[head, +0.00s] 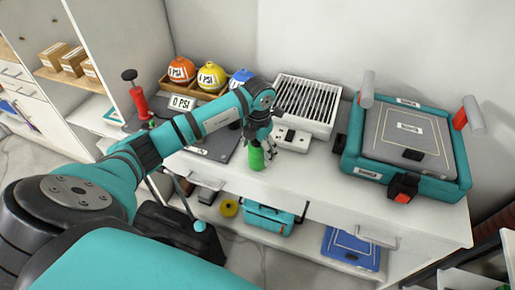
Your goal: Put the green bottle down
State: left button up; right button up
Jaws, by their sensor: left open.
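The green bottle (257,159) stands upright on the white table (330,180), near its front edge. My left gripper (261,141) comes in from the left and is right above the bottle, at its top. The gripper is open, with its fingers at the bottle's upper part; whether they touch it cannot be made out. The bottle's top is hidden by the gripper. My right gripper is not in view.
A grey slotted box (308,100) stands behind the bottle. A teal case (452,172) is to the right. A red pump (138,101) stands further left. Bare tabletop lies right of the bottle.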

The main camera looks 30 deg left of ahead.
pick_arm(q)
jog(key=shift+r, duration=0.5)
notch_tip(320, 180, up, 11)
jog(key=shift+d+r+b, duration=0.15)
jog(key=shift+b, duration=0.6)
